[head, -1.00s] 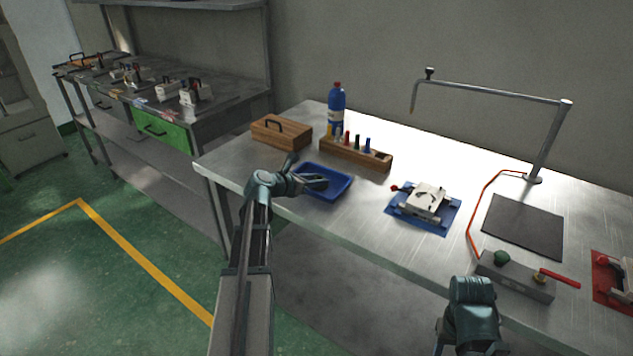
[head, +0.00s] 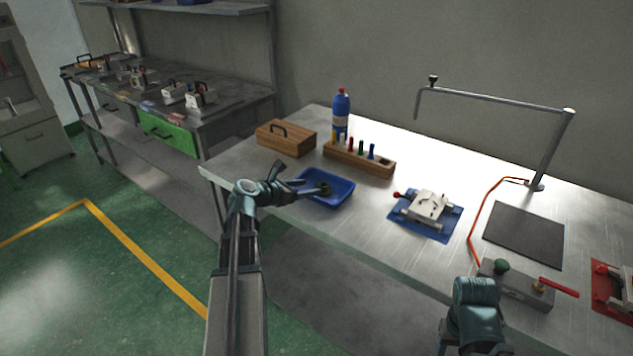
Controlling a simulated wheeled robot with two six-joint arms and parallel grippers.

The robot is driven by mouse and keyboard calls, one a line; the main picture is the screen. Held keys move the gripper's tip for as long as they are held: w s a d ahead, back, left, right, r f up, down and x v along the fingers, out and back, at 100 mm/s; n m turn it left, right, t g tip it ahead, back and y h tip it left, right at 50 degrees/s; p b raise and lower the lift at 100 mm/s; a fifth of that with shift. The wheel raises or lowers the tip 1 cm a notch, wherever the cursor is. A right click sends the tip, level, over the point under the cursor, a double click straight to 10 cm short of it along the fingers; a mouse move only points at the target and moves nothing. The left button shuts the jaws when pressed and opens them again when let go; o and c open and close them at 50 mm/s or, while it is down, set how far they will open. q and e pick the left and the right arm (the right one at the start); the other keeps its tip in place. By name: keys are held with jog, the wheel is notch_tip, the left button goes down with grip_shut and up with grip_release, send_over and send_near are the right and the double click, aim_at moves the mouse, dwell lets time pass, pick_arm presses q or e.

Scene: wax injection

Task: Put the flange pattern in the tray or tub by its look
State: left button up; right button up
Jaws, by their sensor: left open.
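A small dark green round piece, which looks like the flange pattern (head: 326,188), lies in the blue tray (head: 342,196) near the table's front left edge. My left gripper (head: 322,186) is open over the tray, with its fingers reaching in from the left beside the green piece. I cannot tell whether a finger touches it. My right arm's teal wrist shows at the bottom right. Its fingers cannot be made out.
A wooden box (head: 287,139), a wooden rack (head: 358,160) and a blue bottle (head: 341,112) stand behind the tray. A white mould (head: 428,205) sits on a blue mat to the right. A dark mat (head: 524,235) and a grey block (head: 515,286) lie further right.

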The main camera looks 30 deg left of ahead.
pick_arm(q)
jog(key=p+v, duration=0.1)
jog(key=v, duration=0.4)
jog(key=shift+s+r, duration=0.1)
jog(key=shift+s, duration=0.1)
pick_arm(e)
notch_tip(320, 180, up, 2)
jog(key=shift+r, duration=0.1)
